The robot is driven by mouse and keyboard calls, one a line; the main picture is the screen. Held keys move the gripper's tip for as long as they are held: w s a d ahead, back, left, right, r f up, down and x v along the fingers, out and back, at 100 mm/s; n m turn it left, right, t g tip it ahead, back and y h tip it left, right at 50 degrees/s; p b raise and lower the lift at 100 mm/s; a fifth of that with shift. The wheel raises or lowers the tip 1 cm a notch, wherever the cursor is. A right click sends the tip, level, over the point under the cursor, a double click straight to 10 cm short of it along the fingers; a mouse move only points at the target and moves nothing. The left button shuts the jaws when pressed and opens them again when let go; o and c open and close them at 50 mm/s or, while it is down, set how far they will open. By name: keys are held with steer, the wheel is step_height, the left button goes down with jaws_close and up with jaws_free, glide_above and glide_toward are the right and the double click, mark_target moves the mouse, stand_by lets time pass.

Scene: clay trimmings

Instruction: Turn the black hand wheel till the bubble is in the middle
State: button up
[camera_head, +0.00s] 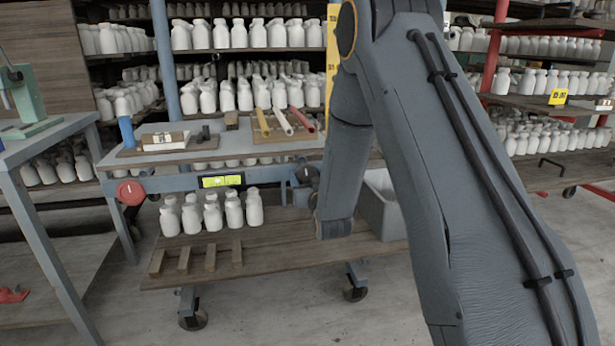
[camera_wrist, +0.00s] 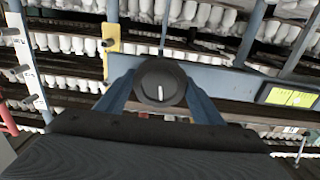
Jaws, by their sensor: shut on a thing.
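The black hand wheel (camera_wrist: 172,78) is round with a short white mark, which stands nearly upright in the wrist view. My gripper (camera_wrist: 160,90) is shut on the wheel, one blue-grey finger at each side. In the head view the wheel (camera_head: 305,174) shows small and dark at the bench's front rail, partly behind my arm. The yellow-green level vial (camera_head: 221,181) sits on the same rail to its left. The vial also shows at the right of the wrist view (camera_wrist: 291,97). The bubble's place in it is too small to tell.
A red round knob (camera_head: 130,192) is at the rail's left end. White bottles (camera_head: 211,213) and wooden strips (camera_head: 209,258) stand on the low cart (camera_head: 285,243) below. A grey bin (camera_head: 382,205) is behind my arm. Coloured rods (camera_head: 283,121) lie on the bench top.

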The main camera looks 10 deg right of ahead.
steer(key=n+p, duration=0.1)
steer(key=n, duration=0.5)
steer(key=n+p, duration=0.1)
steer(key=n, duration=0.5)
steer(key=shift+a+n, duration=0.1)
steer(key=shift+n, duration=0.2)
stand_by(0.4)
steer(key=o, duration=1)
steer(key=shift+o, duration=0.2)
steer(key=s+p, duration=0.1)
steer(key=s, duration=0.7)
